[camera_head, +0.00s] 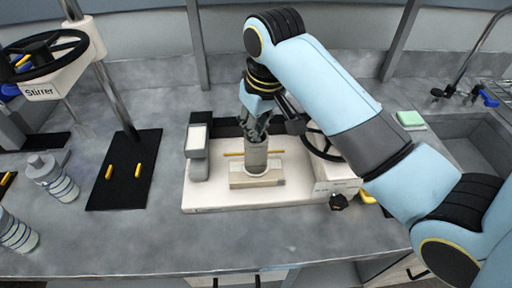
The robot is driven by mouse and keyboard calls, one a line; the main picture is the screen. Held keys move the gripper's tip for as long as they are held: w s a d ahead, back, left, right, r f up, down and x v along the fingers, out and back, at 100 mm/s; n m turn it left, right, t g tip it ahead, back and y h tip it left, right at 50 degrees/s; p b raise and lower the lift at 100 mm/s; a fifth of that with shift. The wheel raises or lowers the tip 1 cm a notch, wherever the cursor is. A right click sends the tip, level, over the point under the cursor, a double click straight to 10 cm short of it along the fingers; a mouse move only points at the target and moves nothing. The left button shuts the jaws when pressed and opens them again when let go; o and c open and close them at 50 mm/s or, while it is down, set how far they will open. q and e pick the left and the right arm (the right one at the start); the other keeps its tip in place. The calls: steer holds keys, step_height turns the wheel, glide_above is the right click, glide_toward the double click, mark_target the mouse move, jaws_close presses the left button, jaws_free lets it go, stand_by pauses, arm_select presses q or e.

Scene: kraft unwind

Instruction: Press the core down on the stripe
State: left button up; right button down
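The core, a grey-beige upright cylinder (257,157), stands over a low beige block (257,181) on the white machine base (215,195). A thin yellow stripe (233,154) runs sideways behind the core and shows on both sides of it. My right gripper (256,134) points down from above, with its dark fingers closed around the core's top. Whether the core's lower end touches the block is hard to tell. My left gripper is not in view.
A grey post (198,155) stands left of the core, and a black handwheel (322,145) is to its right. A stirrer (50,75), black mat (125,170) and bottles (52,176) are at left. A sink (480,150) lies at right. The front counter is clear.

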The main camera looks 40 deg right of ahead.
steer(key=shift+s+f+p, duration=0.1)
steer(key=shift+f+p, duration=0.05)
steer(key=shift+p, duration=0.15)
stand_by(0.7)
stand_by(0.6)
steer(key=shift+r, duration=3.6)
